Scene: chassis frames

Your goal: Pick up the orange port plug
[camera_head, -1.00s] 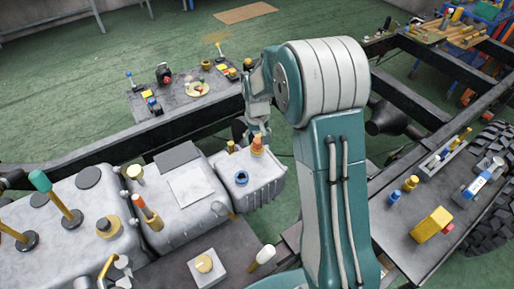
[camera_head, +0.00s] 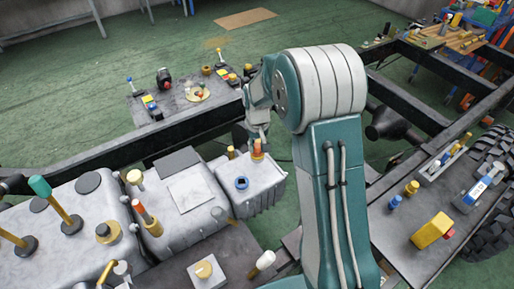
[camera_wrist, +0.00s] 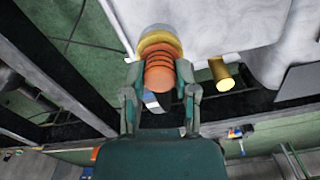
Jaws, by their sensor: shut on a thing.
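The orange port plug (camera_head: 257,147) is upright at the far right corner of the pale tank (camera_head: 262,190) in the head view. In the wrist view the ribbed orange plug (camera_wrist: 160,72) lies between my two fingers, with a yellow collar (camera_wrist: 160,42) at its far end against the pale tank. My gripper (camera_wrist: 159,80) is shut on the plug's sides; in the head view my gripper (camera_head: 258,133) is just above it. I cannot tell whether the plug is still seated in the collar.
A small yellow post (camera_head: 231,152) stands close left of the plug, and a blue ring fitting (camera_head: 241,183) sits nearer on the same tank. A dark frame rail (camera_head: 190,128) runs behind. Green floor (camera_head: 300,195) is open to the right of the tank.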

